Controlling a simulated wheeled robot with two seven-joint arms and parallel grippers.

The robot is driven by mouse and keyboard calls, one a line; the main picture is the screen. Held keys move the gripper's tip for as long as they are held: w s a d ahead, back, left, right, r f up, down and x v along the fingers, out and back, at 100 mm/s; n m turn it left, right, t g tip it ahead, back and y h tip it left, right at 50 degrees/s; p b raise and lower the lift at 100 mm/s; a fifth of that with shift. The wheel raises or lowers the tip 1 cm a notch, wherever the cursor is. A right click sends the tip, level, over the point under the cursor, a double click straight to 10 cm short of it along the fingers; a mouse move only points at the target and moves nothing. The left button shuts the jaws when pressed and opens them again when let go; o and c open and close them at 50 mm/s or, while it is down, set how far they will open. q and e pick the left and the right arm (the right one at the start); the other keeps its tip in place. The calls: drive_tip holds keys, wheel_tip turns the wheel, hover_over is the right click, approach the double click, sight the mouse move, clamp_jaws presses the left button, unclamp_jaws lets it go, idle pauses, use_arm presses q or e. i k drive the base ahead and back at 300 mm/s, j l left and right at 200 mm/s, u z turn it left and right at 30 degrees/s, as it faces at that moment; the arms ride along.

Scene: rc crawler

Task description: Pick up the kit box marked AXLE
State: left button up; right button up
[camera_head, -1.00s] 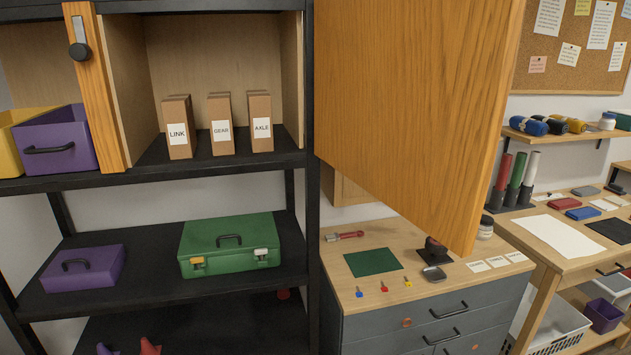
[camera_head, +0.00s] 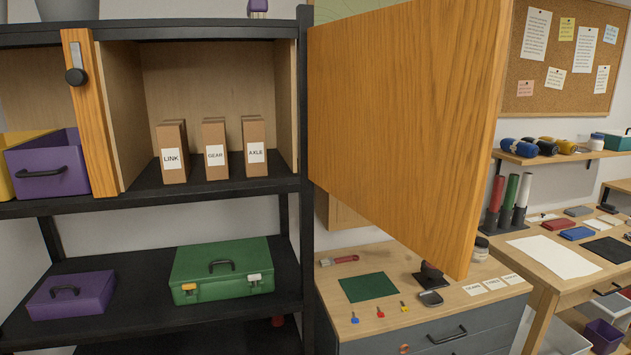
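The kit box marked AXLE (camera_head: 254,148) is a brown cardboard box with a white label. It stands upright at the right end of a row of three on the upper shelf, inside an open wooden cabinet. The box marked GEAR (camera_head: 215,150) stands to its left, and the box marked LINK (camera_head: 172,153) stands left of that. Small gaps separate the boxes at the front. Neither of my grippers is in view.
The open wooden door (camera_head: 405,125) juts out right of the cabinet, and another wooden door (camera_head: 88,115) stands at its left. A purple bin (camera_head: 48,170) sits left. A green case (camera_head: 221,272) and purple case (camera_head: 71,295) lie below. The shelf front before the boxes is clear.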

sight(254, 128)
drive_tip(key=l+u, duration=0.1)
drive_tip(key=u, duration=0.3)
drive_tip(key=i+l+u, duration=0.1)
drive_tip(key=u, duration=0.35)
drive_tip(key=l+u, duration=0.3)
drive_tip(key=l, duration=0.6)
drive_tip(key=l+u, duration=0.3)
drive_tip(key=l, duration=0.6)
drive_tip(key=l+z, duration=0.1)
drive_tip(key=j+z, duration=0.2)
drive_tip(key=j, duration=0.35)
drive_tip(key=k+j+z, duration=0.2)
drive_tip(key=j, duration=0.3)
